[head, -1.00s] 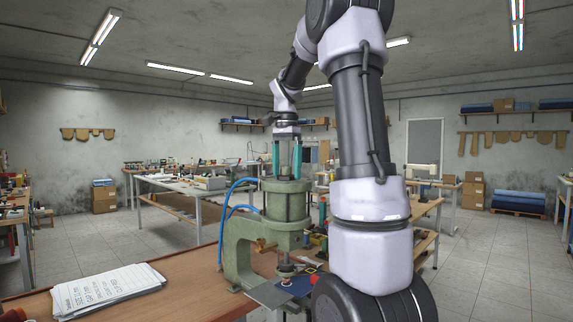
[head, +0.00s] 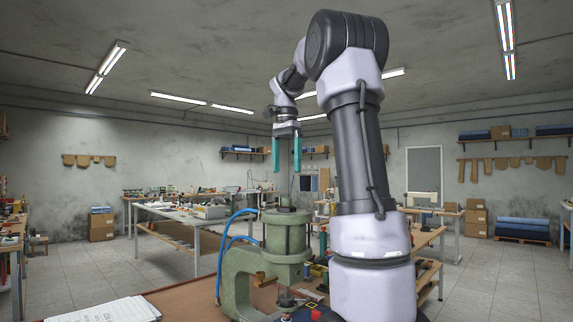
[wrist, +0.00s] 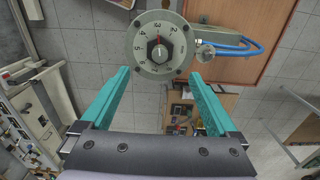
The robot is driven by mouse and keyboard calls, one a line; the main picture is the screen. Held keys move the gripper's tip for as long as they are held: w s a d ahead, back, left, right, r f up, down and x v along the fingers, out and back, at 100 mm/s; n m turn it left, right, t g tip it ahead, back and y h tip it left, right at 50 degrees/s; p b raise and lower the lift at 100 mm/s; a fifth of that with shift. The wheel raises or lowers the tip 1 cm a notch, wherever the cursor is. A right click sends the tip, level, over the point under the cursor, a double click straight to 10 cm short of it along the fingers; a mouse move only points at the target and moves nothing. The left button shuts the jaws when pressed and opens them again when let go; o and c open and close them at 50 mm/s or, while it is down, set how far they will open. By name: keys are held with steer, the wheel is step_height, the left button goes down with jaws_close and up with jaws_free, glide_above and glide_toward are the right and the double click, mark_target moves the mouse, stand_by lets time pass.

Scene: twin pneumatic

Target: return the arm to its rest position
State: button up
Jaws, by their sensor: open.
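My gripper (head: 287,156) has two teal fingers pointing down and set apart, with nothing between them. It hangs in the air above the green press (head: 287,250), with a clear gap over the press's top. In the wrist view my gripper (wrist: 163,105) is open, and the press's round numbered dial (wrist: 158,46) with a red pointer lies below and beyond the fingertips. My arm is raised and bent over in the head view, its upper part near the top of the picture.
Blue hoses (head: 226,240) curve up at the press's left side. A stack of paper (head: 110,311) lies on the wooden bench (head: 190,298) at the lower left. Other worktables (head: 185,212) stand farther back. The air around my gripper is clear.

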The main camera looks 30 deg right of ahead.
steer(key=s+a+f+n+t, duration=0.2)
steer(key=s+a+f+n, duration=0.1)
steer(key=s, duration=0.3)
steer(key=s+a+f+n+t+y, duration=0.1)
steer(key=s+a+f+n+t, duration=0.1)
steer(key=s+a+f, duration=0.3)
steer(key=s+a+f+n+t+y, duration=0.1)
steer(key=s+a+f+n+t, duration=0.2)
steer(key=s, duration=0.6)
steer(key=a+f+n, duration=0.1)
steer(key=a+n, duration=0.1)
steer(key=shift+a+f, duration=0.3)
